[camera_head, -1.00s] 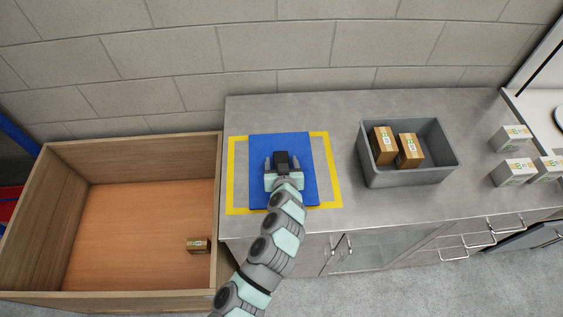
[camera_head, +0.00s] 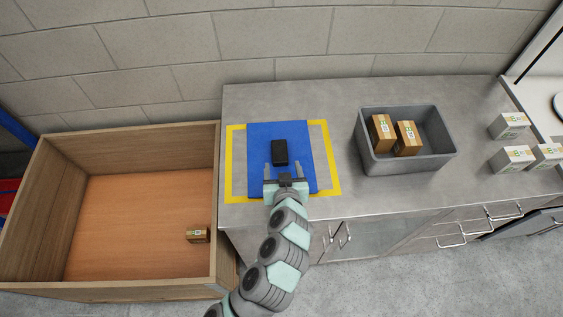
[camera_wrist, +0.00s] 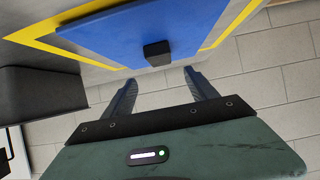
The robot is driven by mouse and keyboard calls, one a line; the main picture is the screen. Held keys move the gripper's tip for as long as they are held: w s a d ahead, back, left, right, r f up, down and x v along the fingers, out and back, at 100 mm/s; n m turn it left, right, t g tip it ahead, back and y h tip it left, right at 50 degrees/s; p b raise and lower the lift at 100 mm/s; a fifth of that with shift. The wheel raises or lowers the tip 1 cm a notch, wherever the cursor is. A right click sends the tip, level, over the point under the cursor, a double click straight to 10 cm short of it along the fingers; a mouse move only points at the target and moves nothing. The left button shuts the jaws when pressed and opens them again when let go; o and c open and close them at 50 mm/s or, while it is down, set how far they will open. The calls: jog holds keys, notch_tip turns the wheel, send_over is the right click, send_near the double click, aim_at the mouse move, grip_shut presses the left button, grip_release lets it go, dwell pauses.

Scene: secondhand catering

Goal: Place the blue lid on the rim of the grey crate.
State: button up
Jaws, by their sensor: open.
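The blue lid (camera_head: 262,179) lies flat on the grey worktop inside a yellow-taped square, with a black block-shaped handle (camera_head: 279,152) on it. The lid (camera_wrist: 125,32) and its handle (camera_wrist: 157,54) also show in the wrist view. My gripper (camera_head: 285,170) is open and empty over the near part of the lid, with its fingers pointing at the handle but apart from it. In the wrist view the fingertips (camera_wrist: 160,78) stand just short of the handle. The grey crate (camera_head: 410,167) stands to the right on the worktop, with two brown boxes (camera_head: 393,135) inside.
Several white boxes (camera_head: 514,158) stand at the right of the worktop (camera_head: 340,105). A large wooden bin (camera_head: 130,290) at the left holds one small brown box (camera_head: 197,235). A block wall (camera_head: 270,40) runs behind. Bare worktop lies between lid and crate.

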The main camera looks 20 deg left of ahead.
jog(key=shift+s+d+r, duration=0.1)
jog(key=shift+s+d, duration=0.05)
jog(key=shift+s, duration=0.2)
